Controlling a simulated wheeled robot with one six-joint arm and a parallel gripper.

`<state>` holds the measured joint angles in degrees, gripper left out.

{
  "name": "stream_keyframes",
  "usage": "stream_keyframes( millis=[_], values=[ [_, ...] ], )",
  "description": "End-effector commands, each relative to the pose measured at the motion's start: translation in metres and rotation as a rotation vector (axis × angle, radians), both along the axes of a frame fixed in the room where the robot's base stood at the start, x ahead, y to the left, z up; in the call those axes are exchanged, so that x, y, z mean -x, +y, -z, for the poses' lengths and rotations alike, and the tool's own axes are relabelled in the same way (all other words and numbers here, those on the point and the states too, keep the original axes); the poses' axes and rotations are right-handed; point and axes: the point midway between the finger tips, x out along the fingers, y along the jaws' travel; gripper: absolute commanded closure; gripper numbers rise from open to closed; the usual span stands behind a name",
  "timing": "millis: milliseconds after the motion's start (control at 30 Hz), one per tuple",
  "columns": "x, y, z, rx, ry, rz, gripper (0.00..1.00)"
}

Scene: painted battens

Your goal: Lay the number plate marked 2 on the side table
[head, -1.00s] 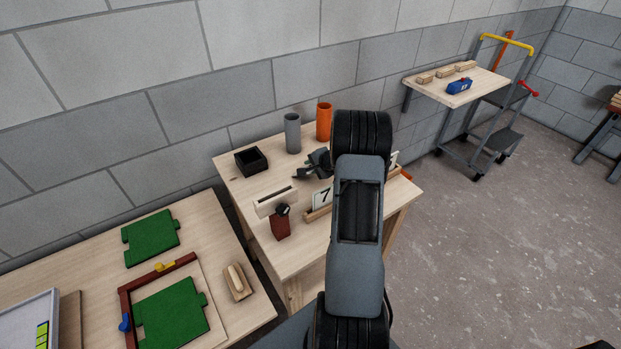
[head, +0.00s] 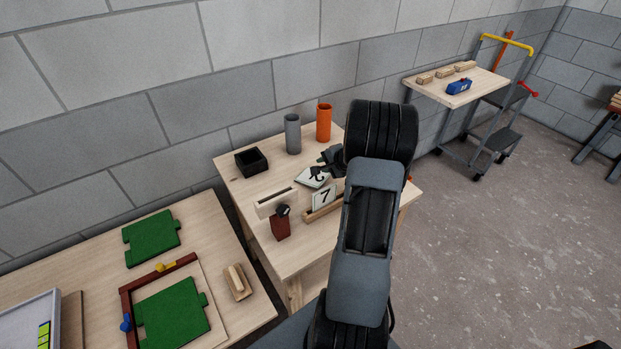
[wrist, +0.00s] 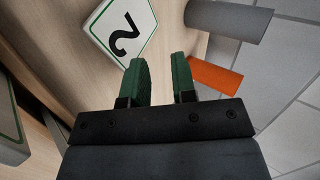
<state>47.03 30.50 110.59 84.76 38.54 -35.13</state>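The number plate marked 2 (head: 313,177) is white with a dark rim and looks to lie flat on the small wooden table (head: 250,186), behind the rack. It also shows at the upper left of the wrist view (wrist: 112,28), with its numeral facing up. My gripper (head: 328,162) is beside the plate. In the wrist view its two green fingers (wrist: 163,75) stand apart with nothing between them. The left finger's tip is close to the plate's edge; I cannot tell whether they touch.
A plate marked 7 (head: 322,198) stands in a wooden rack (head: 318,213). A black box (head: 251,161), a grey cylinder (head: 292,134) and an orange cylinder (head: 324,122) stand at the back. A worktable with green pieces (head: 172,309) is at left.

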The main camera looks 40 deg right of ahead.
Motion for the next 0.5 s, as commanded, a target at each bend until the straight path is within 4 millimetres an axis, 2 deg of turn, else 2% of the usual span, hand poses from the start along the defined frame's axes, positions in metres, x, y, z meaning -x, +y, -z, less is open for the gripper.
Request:
stream_keyframes(
  millis=[300,367,500],
  values=[
    [0.001,0.000,-0.004,0.000,0.000,0.000,0.75],
    [0.003,-0.001,-0.011,0.002,-0.001,0.001,0.75],
    [0.010,-0.002,-0.040,0.003,-0.002,0.001,0.75]
  ],
)
